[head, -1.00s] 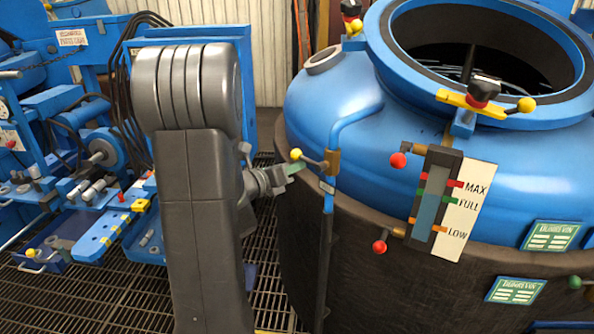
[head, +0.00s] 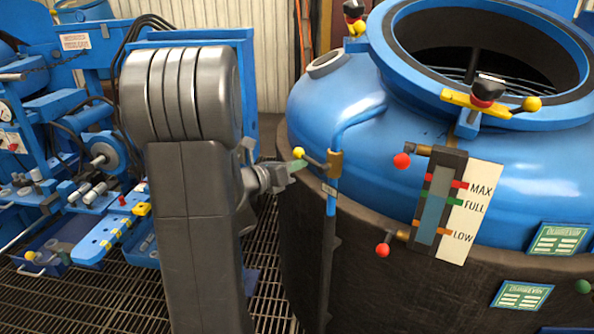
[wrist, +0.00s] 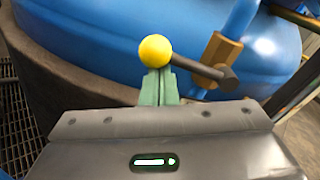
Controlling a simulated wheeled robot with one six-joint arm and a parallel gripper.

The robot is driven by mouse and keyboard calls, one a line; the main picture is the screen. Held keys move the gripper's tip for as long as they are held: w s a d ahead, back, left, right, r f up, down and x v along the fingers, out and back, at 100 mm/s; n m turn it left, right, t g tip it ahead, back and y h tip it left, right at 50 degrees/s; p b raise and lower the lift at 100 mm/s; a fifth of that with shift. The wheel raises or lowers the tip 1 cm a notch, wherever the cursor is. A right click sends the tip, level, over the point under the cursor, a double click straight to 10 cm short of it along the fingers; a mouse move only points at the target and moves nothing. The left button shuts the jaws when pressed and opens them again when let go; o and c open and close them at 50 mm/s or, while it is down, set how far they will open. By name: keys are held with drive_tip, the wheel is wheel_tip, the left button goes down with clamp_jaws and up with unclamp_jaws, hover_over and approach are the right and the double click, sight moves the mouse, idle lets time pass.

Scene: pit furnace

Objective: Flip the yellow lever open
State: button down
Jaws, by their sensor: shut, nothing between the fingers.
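The yellow lever is a dark rod with a yellow ball (head: 299,153) at its left end. It joins a brass valve body (head: 334,164) on the blue pipe at the vessel's left side. In the wrist view the yellow ball (wrist: 155,50) is just beyond my green fingertips, and the dark rod (wrist: 198,68) runs right and slightly down to the brass fitting (wrist: 221,54). My gripper (head: 296,166) is shut and empty, just below the ball. The fingertips (wrist: 159,75) overlap the ball's lower edge in the wrist view; I cannot tell whether they touch.
The large blue vessel (head: 430,125) with a dark lower body fills the right. A level gauge (head: 434,200) with red-ball valves (head: 402,161) stands right of the lever. A blue workbench (head: 95,238) is at left, and floor grating (head: 85,295) lies in front of it.

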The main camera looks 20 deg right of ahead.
sight(299, 151)
wheel_tip(299, 151, up, 2)
drive_tip(key=m+b, duration=0.3)
drive_tip(key=b, duration=0.1)
drive_tip(key=shift+r+m, duration=0.15)
drive_tip(key=shift+m, duration=0.25)
drive_tip(key=r+m+b, duration=0.1)
drive_tip(key=b, duration=0.1)
drive_tip(key=s+r+m+t+b, duration=0.1)
drive_tip(key=m+b, duration=0.1)
drive_tip(key=b, duration=0.1)
drive_tip(key=shift+d+m, duration=0.15)
drive_tip(key=shift+m, duration=0.15)
drive_tip(key=s+r+m+b, duration=0.1)
drive_tip(key=m+b, duration=0.1)
drive_tip(key=b, duration=0.1)
drive_tip(key=s+d+r+m+b, duration=0.1)
drive_tip(key=m+b, duration=0.2)
drive_tip(key=b, duration=0.1)
drive_tip(key=s+r+m+b, duration=0.2)
drive_tip(key=m+b, duration=0.1)
drive_tip(key=b, duration=0.1)
drive_tip(key=shift+d+t, duration=0.15)
drive_tip(key=shift+t, duration=0.15)
drive_tip(key=shift+r, duration=0.1)
